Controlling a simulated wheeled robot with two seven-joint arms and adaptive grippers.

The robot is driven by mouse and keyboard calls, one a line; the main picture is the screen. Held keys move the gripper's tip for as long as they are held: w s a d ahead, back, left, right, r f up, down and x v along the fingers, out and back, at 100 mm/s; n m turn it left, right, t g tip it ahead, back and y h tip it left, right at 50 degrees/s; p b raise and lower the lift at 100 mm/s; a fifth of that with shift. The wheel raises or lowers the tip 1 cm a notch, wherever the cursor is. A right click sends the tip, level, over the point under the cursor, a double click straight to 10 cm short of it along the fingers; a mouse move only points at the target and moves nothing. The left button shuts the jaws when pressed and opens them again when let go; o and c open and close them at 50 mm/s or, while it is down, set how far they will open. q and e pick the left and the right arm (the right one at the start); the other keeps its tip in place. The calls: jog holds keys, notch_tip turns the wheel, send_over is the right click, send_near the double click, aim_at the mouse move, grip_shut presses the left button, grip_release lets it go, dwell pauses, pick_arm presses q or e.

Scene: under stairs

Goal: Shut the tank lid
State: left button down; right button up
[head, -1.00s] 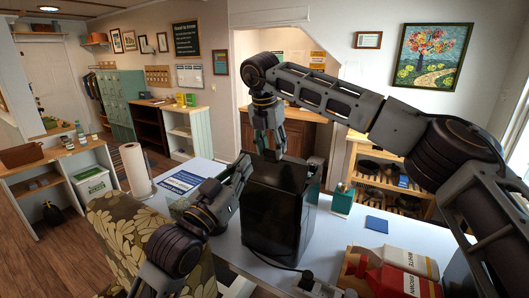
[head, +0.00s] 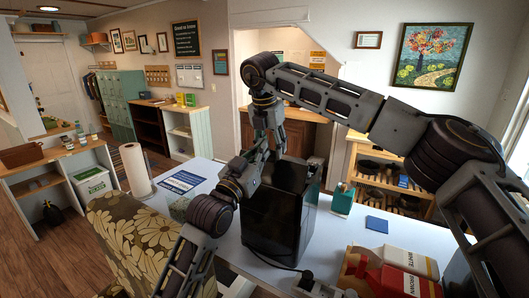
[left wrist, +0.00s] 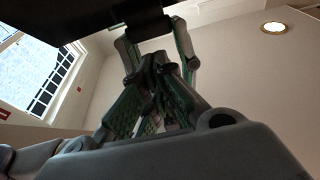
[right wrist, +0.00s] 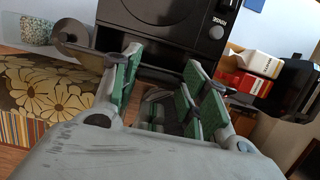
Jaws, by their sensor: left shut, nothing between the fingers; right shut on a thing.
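The tank (head: 272,225) is a tall black box standing on the pale table in the head view. Its dark top (head: 290,175) is partly behind my grippers, and I cannot tell the lid's angle. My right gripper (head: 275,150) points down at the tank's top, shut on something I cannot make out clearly. In the right wrist view its green-padded fingers (right wrist: 160,85) are beside the black tank body (right wrist: 160,35) with a knob marked RINSE. My left gripper (head: 257,160) is at the tank's upper left, close to the right one. Its fingers (left wrist: 158,75) are shut and empty, below a dark edge.
A paper towel roll (head: 137,170) and a blue-white sheet (head: 181,182) are left of the tank. A floral chair (head: 140,235) stands in front at left.

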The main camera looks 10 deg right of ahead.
aim_at(269, 167)
pick_arm(q)
jog(key=shift+w+d+f, duration=0.35)
jog(key=shift+w+d, duration=0.05)
jog(key=shift+w, duration=0.2)
jog(key=shift+w+d+f+g, duration=0.3)
jog(key=shift+w+f, duration=0.05)
jog(key=shift+w, duration=0.25)
pick_arm(e)
jog(key=shift+s+a, duration=0.1)
jog(key=shift+a, duration=0.1)
